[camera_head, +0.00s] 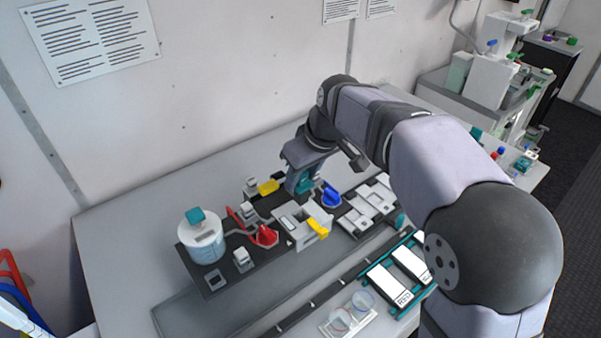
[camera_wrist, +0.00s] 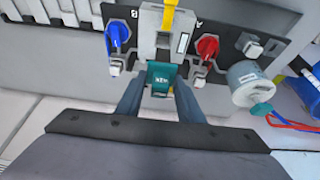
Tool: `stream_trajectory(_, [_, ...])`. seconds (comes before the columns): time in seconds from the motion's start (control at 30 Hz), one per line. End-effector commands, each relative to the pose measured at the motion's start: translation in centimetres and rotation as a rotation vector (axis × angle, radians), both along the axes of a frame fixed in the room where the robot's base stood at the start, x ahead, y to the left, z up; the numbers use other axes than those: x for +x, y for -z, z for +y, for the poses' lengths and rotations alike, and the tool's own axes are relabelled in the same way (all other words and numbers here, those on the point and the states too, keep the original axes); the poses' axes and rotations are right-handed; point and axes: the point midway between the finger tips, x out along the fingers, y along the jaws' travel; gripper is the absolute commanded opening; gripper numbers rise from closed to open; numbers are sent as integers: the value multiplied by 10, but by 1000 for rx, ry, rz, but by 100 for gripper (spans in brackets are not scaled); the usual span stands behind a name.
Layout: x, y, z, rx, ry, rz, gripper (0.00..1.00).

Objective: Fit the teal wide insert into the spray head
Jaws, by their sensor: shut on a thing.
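My gripper (camera_head: 303,178) is shut on a teal insert (camera_wrist: 160,75) with pale lettering, which shows between the fingers in the wrist view. In the head view only a bit of the insert (camera_head: 305,184) shows beneath the fingers. A pale grey block (camera_head: 291,220) with a recess and a yellow lever (camera_head: 317,228) stands just in front of the gripper; it looks like the spray head, but I cannot be sure. In the wrist view the insert is at the near end of this block (camera_wrist: 147,46). Whether they touch cannot be told.
A red valve knob (camera_head: 265,236) and a blue knob (camera_head: 330,197) flank the block closely. A white tank (camera_head: 203,240) with a teal cap stands left. A slotted grey fixture (camera_head: 368,203) is right. A teal-edged rack (camera_head: 396,278) and clear dishes are in front.

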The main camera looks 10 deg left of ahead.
Motion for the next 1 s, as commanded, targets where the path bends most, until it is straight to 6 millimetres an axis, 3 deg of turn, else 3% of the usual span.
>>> stream_trajectory(0.43, [0,39,0,0,0,0,9])
stream_trajectory(1.0, [0,41,0,0,0,0,9])
